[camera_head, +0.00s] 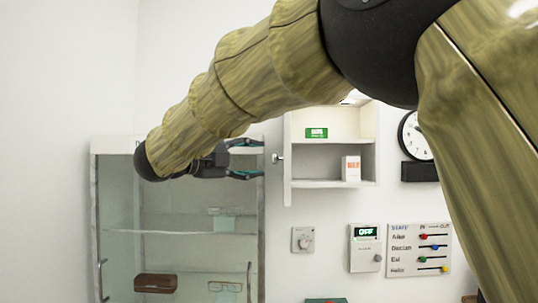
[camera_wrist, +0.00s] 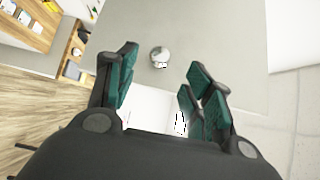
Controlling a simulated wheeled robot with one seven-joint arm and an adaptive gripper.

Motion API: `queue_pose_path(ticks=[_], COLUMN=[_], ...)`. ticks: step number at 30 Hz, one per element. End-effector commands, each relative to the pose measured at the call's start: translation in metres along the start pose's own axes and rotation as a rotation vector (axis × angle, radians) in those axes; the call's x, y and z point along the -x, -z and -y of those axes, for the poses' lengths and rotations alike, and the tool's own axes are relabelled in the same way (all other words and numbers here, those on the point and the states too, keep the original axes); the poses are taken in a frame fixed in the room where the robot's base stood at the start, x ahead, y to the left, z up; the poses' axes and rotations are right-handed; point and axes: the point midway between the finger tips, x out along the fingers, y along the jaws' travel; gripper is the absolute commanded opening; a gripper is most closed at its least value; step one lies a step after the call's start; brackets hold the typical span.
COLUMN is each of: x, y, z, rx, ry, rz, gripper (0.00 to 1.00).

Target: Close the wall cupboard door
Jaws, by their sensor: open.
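The wall cupboard (camera_head: 333,185) hangs on the wall in the head view, with its inside showing. Its door (camera_head: 287,180) stands open at the left side, seen nearly edge-on. A round knob (camera_head: 277,158) sticks out to the left from the door. My gripper (camera_head: 260,159) is open and empty just left of the knob, its fingers pointing right toward it. In the wrist view, the door's pale grey face (camera_wrist: 215,40) fills much of the picture. The shiny knob (camera_wrist: 159,56) shows between and beyond my open fingers (camera_wrist: 161,74), apparently untouched.
A green box (camera_head: 316,132) and a white box (camera_head: 351,168) stand on the cupboard shelves. A glass cabinet (camera_head: 180,260) is below and left of my gripper. A clock (camera_head: 411,135), a dial (camera_head: 303,239) and a staff board (camera_head: 418,249) are on the wall.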

Motion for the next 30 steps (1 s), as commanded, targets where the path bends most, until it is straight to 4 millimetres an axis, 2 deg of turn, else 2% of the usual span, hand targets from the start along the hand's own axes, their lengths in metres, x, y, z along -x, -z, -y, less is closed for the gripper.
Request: queue_pose_path(ticks=[6, 12, 25, 30], x=[-0.034, -0.054, -0.062, -0.062], y=[0.000, 0.000, 0.000, 0.000], z=[0.002, 0.001, -0.001, -0.001], rx=[0.002, 0.001, 0.001, 0.001], ry=[-0.001, 0.000, 0.000, 0.000], rz=[0.000, 0.000, 0.001, 0.001], gripper=[0.51, 0.51, 0.51, 0.20])
